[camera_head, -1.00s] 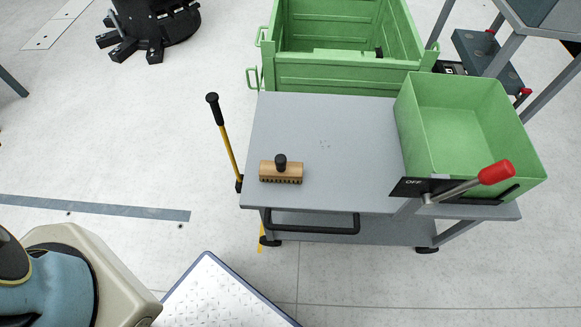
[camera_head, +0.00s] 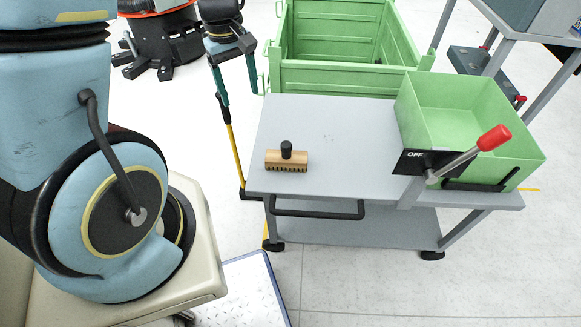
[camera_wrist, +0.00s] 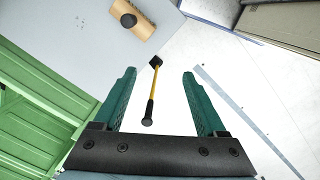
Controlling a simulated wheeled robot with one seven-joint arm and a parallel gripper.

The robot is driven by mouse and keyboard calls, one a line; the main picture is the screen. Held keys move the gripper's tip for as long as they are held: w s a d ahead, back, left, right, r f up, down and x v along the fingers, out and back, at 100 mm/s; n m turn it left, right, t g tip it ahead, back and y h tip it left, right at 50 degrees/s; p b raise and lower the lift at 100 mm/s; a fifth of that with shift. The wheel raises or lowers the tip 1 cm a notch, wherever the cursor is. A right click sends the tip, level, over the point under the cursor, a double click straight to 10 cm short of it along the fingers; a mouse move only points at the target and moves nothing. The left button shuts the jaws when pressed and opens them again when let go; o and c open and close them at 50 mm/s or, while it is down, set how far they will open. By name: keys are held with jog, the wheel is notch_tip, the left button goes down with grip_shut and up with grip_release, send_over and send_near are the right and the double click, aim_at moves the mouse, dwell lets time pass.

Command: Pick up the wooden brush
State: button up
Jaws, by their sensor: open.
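The wooden brush (camera_head: 286,160) lies on the grey cart top (camera_head: 345,135) near its front left corner. It has a light wooden block, dark bristles below and a black knob on top. In the wrist view the brush (camera_wrist: 133,19) is at the top, beyond my fingertips and a little to the left. My gripper (camera_head: 233,78) is open and empty, with two green fingers. It hangs beyond the left edge of the cart, behind and left of the brush. In the wrist view my gripper (camera_wrist: 159,72) shows both fingers well apart.
A yellow pole with a black grip (camera_wrist: 149,112) stands at the cart's left side, seen between my fingers. A green bin (camera_head: 470,110) and a red-handled lever (camera_head: 493,139) occupy the cart's right. A large green crate (camera_head: 345,78) stands behind. The middle of the cart top is clear.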

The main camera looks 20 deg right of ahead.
jog(key=s+d+f+n+b, duration=0.2)
jog(key=d+f+b, duration=0.1)
jog(key=d+f, duration=0.55)
send_over(286, 144)
jog(key=shift+y, duration=0.3)
jog(key=f, duration=0.4)
jog(key=shift+w+f, duration=0.15)
jog(key=shift+w, duration=0.1)
jog(key=shift+s+f+b, duration=0.2)
jog(key=shift+f+b, duration=0.4)
jog(key=shift+f, duration=2.35)
grip_shut()
